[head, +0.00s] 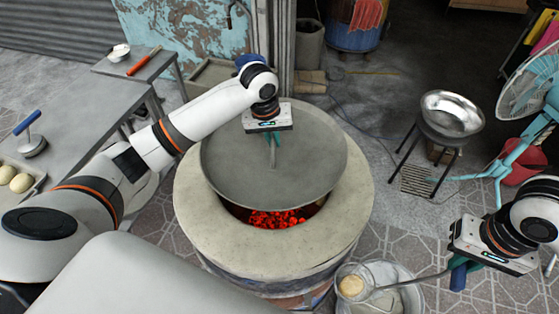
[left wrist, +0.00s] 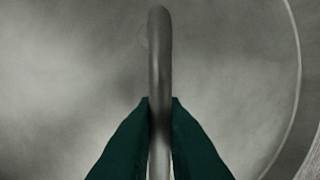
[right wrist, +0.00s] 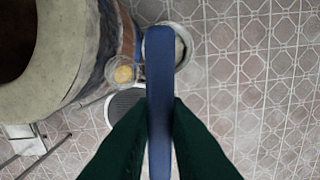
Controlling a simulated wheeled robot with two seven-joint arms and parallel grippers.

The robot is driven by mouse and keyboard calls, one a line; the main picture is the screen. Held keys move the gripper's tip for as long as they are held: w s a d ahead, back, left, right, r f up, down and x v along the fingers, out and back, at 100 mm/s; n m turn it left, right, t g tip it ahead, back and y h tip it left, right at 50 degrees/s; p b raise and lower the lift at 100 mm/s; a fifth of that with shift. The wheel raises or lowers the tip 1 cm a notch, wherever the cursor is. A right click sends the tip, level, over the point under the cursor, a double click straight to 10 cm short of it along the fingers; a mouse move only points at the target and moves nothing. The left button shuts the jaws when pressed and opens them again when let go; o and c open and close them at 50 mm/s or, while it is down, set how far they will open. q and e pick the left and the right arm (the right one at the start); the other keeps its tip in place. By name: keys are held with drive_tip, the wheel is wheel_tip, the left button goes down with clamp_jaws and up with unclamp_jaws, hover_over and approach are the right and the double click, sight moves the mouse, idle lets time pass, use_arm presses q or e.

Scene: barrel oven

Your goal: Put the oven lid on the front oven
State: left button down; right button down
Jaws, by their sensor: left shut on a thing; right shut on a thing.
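The oven lid (head: 235,170) is a large round grey metal disc with an upright handle. It covers most of the mouth of the front oven (head: 205,225), a round beige barrel oven, and sits shifted toward the back. Red glowing coals (head: 275,218) show through a gap at the near side. My left gripper (head: 272,140) is above the lid, shut on the lid's handle (left wrist: 159,60). My right gripper (head: 458,268) is at the right of the oven, shut on the blue handle (right wrist: 159,85) of a ladle-like tool that holds a round pale piece (head: 351,286).
A bucket (head: 405,300) stands on the tiled floor right of the oven. A metal bowl on a stand (head: 452,113) and a fan (head: 528,80) are at the right. A grey table (head: 85,120) with dough balls (head: 20,182) is at the left.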

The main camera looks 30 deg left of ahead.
sight(266, 155)
use_arm(q)
drive_tip(key=f, duration=0.5)
drive_tip(key=shift+s+p, duration=0.25)
drive_tip(key=shift+p, duration=0.05)
drive_tip(key=shift+f, duration=2.15)
drive_tip(key=shift+f, duration=0.1)
drive_tip(key=c, duration=1.5)
unclamp_jaws()
drive_tip(key=r, duration=0.4)
drive_tip(key=s+r, duration=0.1)
drive_tip(key=r, duration=0.7)
drive_tip(key=shift+s+a, duration=0.4)
drive_tip(key=shift+s+f, duration=0.1)
